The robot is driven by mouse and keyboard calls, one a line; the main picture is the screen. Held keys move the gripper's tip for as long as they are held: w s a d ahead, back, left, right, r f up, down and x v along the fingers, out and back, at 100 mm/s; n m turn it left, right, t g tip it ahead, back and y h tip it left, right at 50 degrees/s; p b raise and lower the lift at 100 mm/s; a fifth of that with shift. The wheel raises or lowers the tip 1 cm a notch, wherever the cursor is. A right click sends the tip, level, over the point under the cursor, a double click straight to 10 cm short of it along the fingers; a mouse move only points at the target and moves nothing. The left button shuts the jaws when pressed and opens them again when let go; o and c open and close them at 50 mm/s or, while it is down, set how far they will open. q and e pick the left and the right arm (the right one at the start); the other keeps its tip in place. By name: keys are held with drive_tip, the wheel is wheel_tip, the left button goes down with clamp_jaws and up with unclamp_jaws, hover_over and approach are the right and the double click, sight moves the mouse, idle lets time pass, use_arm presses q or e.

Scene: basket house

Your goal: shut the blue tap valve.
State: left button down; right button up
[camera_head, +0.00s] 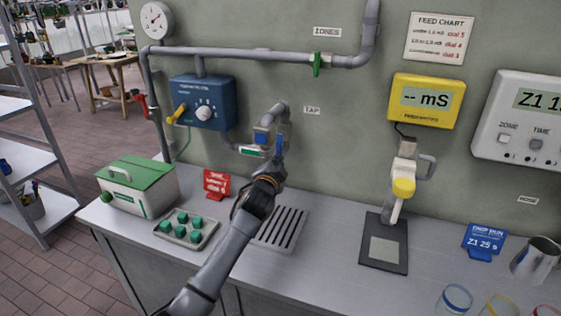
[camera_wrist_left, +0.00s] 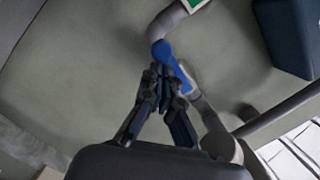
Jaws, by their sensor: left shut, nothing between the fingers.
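The blue tap valve lever (camera_head: 279,146) hangs on the grey tap pipe under the TAP label. In the left wrist view the blue lever (camera_wrist_left: 170,62) runs slantwise along the grey pipe. My left gripper (camera_head: 275,165) reaches up from the counter to just below the lever. In the wrist view its dark fingertips (camera_wrist_left: 161,76) are together, empty, and overlap the lever's edge in the picture. I cannot tell whether they touch it. My right gripper is not in view.
A blue control box (camera_head: 203,103) with a yellow lever (camera_head: 177,114) is left of the tap. A green-handled valve (camera_head: 317,64) sits on the pipe above. A yellow meter (camera_head: 427,101) hangs to the right.

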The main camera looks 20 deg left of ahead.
use_arm(q)
drive_tip(key=a+r+m+t, duration=0.2)
drive_tip(key=a+m, duration=0.4)
drive_tip(key=m, duration=1)
drive_tip(key=shift+w+a+r+t+p, duration=0.15)
drive_tip(key=shift+r+t+p, duration=0.2)
drive_tip(key=shift+r, duration=0.2)
